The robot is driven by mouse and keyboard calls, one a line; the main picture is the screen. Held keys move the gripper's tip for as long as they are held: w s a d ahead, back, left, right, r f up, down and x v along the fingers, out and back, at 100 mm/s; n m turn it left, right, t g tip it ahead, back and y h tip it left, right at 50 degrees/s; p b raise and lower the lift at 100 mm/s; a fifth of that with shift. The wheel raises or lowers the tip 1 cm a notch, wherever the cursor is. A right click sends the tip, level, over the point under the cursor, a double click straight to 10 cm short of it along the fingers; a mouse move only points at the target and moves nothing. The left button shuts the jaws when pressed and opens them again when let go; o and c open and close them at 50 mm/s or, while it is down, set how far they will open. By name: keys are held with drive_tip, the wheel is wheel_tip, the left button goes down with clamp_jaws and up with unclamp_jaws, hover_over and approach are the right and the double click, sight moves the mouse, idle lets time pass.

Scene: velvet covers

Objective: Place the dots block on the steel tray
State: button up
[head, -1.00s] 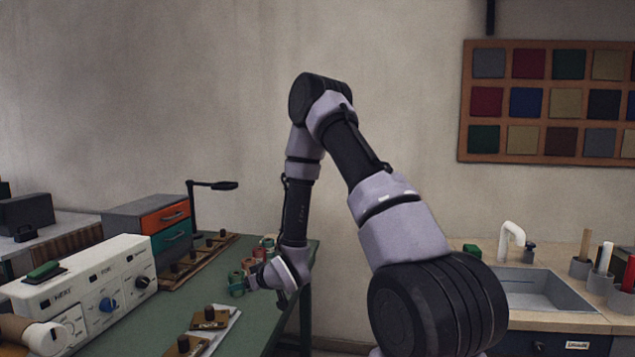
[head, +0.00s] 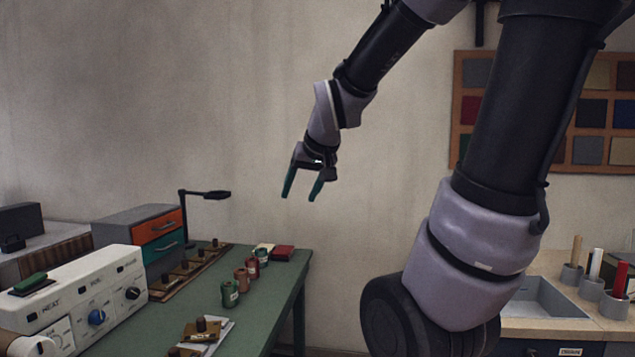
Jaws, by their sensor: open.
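My gripper (head: 299,197) is open and empty, high above the far end of the green table, its teal-tipped fingers pointing down. A pale grey flat tray (head: 222,334), which looks like the steel tray, lies at the near part of the table. A brown block with a dark knob (head: 203,331) is on it, and another knobbed block (head: 186,351) shows at the bottom edge of the picture. Several similar knobbed blocks stand in a row on a wooden rack (head: 165,292) along the left. The blocks' patterns do not show, so I cannot tell which is the dots block.
Several jars, including a green one (head: 229,294), stand in a row on the green table (head: 212,298). A red pad (head: 283,253) lies behind them. A white machine (head: 92,303), a drawer cabinet (head: 150,238) and a black lamp (head: 205,194) line the left side.

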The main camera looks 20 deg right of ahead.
drive_tip(key=s+r+m+g+y, duration=0.1)
drive_tip(key=s+r, duration=0.2)
drive_tip(key=s, duration=0.8)
drive_tip(key=shift+s+a+r+m, duration=0.25)
drive_tip(key=shift+a+r+m, duration=0.05)
drive_tip(key=shift+a+m, duration=0.15)
